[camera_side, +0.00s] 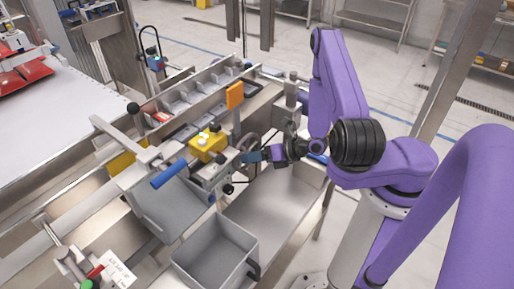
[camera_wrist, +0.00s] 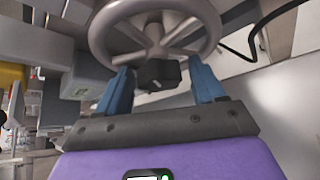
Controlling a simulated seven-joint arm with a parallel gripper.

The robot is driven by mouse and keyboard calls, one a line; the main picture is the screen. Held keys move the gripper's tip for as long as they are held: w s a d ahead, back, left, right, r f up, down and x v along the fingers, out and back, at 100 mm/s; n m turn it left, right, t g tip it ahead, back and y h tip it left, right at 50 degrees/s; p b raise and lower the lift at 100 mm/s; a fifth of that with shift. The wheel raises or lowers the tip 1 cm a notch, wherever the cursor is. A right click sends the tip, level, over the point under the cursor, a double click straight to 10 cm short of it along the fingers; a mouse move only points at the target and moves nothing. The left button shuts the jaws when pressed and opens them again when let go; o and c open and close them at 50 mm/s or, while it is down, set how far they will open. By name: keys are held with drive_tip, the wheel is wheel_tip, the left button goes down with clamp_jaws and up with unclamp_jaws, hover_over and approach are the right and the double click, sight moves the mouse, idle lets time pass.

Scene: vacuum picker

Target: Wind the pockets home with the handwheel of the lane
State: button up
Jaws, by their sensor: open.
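The handwheel (camera_wrist: 184,22) is a grey spoked wheel that fills the top of the wrist view. In the side view the handwheel (camera_side: 247,143) is small and partly hidden by my gripper. My gripper (camera_wrist: 162,80) has two blue fingers, spread apart, just below the wheel rim in the wrist picture. A dark block (camera_wrist: 160,74) at the wheel's hub shows between the fingers; I cannot tell whether they touch it. In the side view my gripper (camera_side: 252,156) is at the wheel from the right. The lane's grey pockets (camera_side: 175,103) sit in a row behind the machine.
A yellow box (camera_side: 207,143) with buttons and an orange plate (camera_side: 235,95) stand close to the wheel. A grey bin (camera_side: 215,252) and a metal trough (camera_side: 268,205) lie below. A blue-handled bar (camera_side: 169,175) sticks out at left. A black cable (camera_wrist: 258,38) curves beside the wheel.

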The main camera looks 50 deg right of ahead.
drive_tip(key=shift+w, duration=0.3)
drive_tip(key=shift+d+r, duration=0.1)
drive_tip(key=c, duration=0.8)
drive_tip(key=shift+n+h, duration=0.8)
drive_tip(key=shift+h, duration=0.1)
